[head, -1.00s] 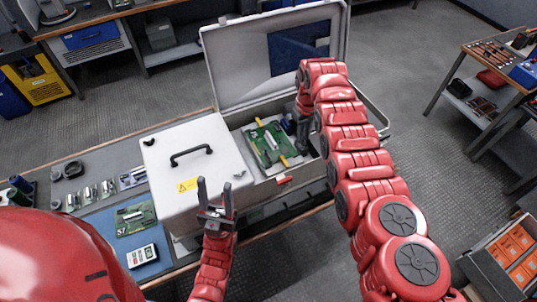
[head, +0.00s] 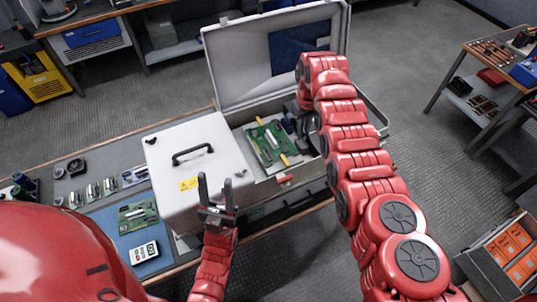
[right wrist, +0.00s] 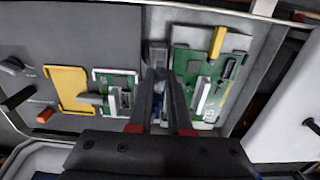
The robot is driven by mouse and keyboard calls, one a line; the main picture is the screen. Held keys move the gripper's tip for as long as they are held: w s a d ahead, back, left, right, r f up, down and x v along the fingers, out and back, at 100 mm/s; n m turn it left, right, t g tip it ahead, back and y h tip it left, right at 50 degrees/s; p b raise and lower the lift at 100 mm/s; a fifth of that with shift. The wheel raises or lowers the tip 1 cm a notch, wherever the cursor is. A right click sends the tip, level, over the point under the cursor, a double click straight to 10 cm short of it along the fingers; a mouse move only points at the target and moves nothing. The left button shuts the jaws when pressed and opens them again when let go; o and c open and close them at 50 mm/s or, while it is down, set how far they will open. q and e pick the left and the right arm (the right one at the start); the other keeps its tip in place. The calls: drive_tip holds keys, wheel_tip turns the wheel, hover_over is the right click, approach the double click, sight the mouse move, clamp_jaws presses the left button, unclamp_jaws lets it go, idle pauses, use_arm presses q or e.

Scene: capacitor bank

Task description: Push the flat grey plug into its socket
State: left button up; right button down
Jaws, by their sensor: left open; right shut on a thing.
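My right gripper (right wrist: 159,76) is shut in the right wrist view, its dark fingers close together. A small grey piece, seemingly the flat grey plug (right wrist: 157,52), shows at its fingertips. I cannot make out the socket or whether the plug touches it. In the head view my right arm reaches into the open case, and its wrist hides most of that gripper. A green circuit board (head: 267,146) with yellow handles lies in the case, left of that gripper; in the wrist view a green board (right wrist: 190,70) is right of the fingers. My left gripper (head: 215,188) is open and empty before the white box.
The white box (head: 205,155) with a black handle stands left of the open case (head: 215,70), whose lid is raised. A tool cart (head: 490,60) stands at right.

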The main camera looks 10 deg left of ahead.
drive_tip(key=shift+s+a+r+p, duration=0.1)
drive_tip(key=shift+s+a+p, duration=0.55)
drive_tip(key=shift+a, duration=0.2)
drive_tip(key=shift+s+a, duration=0.65)
drive_tip(key=shift+a, duration=0.25)
drive_tip(key=shift+s+a, duration=0.85)
drive_tip(key=shift+a, duration=0.3)
drive_tip(key=shift+s+a+b, duration=0.2)
drive_tip(key=shift+s+a, duration=0.55)
drive_tip(key=shift+a, duration=0.25)
drive_tip(key=shift+s+a+b, duration=0.15)
drive_tip(key=shift+s+a, duration=0.55)
drive_tip(key=shift+a, duration=0.25)
drive_tip(key=shift+f, duration=0.25)
drive_tip(key=shift+f+b, duration=0.65)
drive_tip(key=shift+f, duration=0.15)
drive_tip(key=shift+f+b, duration=0.4)
drive_tip(key=shift+f, duration=0.2)
